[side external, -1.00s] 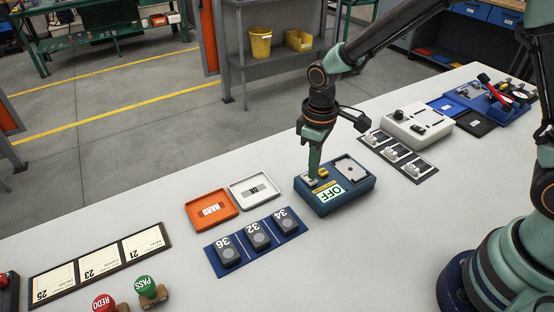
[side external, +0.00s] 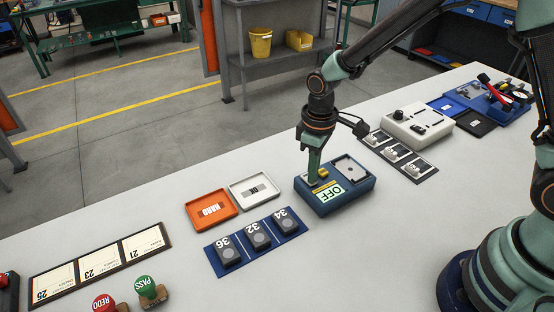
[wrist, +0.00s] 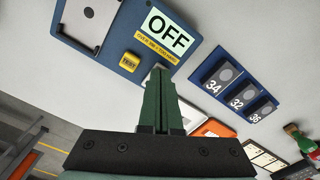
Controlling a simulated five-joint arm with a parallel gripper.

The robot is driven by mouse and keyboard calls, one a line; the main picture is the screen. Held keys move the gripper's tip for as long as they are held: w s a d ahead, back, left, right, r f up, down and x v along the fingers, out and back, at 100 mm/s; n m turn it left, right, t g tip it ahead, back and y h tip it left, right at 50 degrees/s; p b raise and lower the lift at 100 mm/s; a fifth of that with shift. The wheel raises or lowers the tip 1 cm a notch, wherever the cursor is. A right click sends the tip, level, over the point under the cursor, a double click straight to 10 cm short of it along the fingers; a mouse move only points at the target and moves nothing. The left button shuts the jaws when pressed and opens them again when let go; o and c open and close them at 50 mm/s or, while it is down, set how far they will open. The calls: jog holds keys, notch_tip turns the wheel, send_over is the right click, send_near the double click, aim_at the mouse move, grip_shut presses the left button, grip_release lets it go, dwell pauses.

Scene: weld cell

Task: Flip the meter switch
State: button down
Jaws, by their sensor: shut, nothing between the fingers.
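The blue meter box (side external: 343,203) stands on the bench in the middle of the side view, its display (side external: 330,194) reading OFF. It also fills the top of the wrist view (wrist: 118,66), with a yellow TEST button (wrist: 129,62) beside the display. My gripper (side external: 311,180) points down at the box's left end, and its fingers are shut with nothing between them. In the wrist view the shut fingertips (wrist: 159,70) are at the box's edge, close to the TEST button. The switch is hidden behind the fingers, and I cannot tell whether they touch it.
An orange HARD tray (side external: 211,209) and a white tray (side external: 254,191) lie left of the meter. A blue rack (side external: 221,269) with dark blocks marked 36, 32 and 34 is in front. A white device (side external: 418,125) stands to the right.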

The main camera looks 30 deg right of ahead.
jog(key=shift+f, duration=0.15)
jog(key=shift+r, duration=3.55)
jog(key=s+d+r+m+t, duration=0.5)
jog(key=s+d+r, duration=0.5)
jog(key=r, duration=0.3)
jog(key=shift+s+d+m+t, duration=0.15)
jog(key=shift+d+m+t, duration=0.15)
jog(key=shift+d+m, duration=0.25)
